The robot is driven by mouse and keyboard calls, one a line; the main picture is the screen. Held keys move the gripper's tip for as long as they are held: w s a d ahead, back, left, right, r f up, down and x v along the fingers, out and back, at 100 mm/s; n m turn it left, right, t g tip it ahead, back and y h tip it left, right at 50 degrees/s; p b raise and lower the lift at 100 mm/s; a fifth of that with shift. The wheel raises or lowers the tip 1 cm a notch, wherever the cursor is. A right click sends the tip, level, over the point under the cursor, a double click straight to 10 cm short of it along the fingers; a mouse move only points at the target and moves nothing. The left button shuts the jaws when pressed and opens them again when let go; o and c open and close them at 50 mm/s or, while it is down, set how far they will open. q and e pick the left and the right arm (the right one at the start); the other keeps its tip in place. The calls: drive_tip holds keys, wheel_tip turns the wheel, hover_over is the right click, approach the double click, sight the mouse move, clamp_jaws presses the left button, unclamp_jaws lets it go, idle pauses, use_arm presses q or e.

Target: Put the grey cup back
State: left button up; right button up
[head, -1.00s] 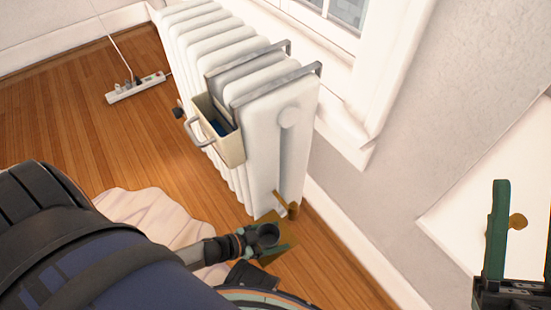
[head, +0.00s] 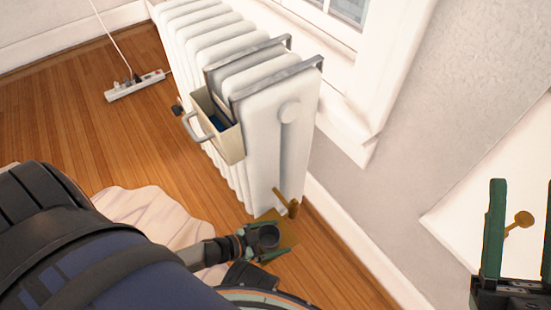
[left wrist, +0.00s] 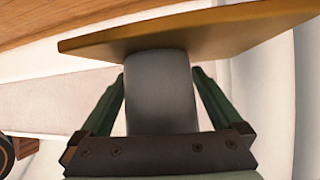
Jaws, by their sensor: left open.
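The grey cup (head: 266,236) stands low beside the radiator's near end, on a thin yellow-brown board (head: 286,229). My left gripper (head: 262,244) is at the cup, with one green finger on each side of it. In the left wrist view the grey cup (left wrist: 160,92) is between the open fingers (left wrist: 158,80), and the board (left wrist: 225,32) crosses the top of the picture against the cup's end. I cannot tell whether the fingers touch the cup. My right gripper (head: 521,235) is at the right edge, open and empty; its far finger is partly cut off.
A white radiator (head: 292,150) stands close by, with a brass valve (head: 286,203) near the cup and a cream box (head: 232,148) hanging on its side. Pale cloth (head: 150,215) lies on the wooden floor. A power strip (head: 135,86) lies farther back. A white panel with a brass knob (head: 524,219) is at the right.

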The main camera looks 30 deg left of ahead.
use_arm(q)
drive_tip(key=shift+r, duration=0.2)
drive_tip(key=p+v, duration=0.5)
drive_tip(key=v, duration=0.7)
use_arm(e)
drive_tip(key=shift+m, duration=0.3)
drive_tip(key=r, duration=0.5)
drive_tip(key=shift+s+d+r, duration=0.2)
drive_tip(key=shift+d+r, duration=0.1)
drive_tip(key=shift+d, duration=0.05)
use_arm(q)
drive_tip(key=shift+f, duration=0.15)
drive_tip(key=shift+s, duration=0.1)
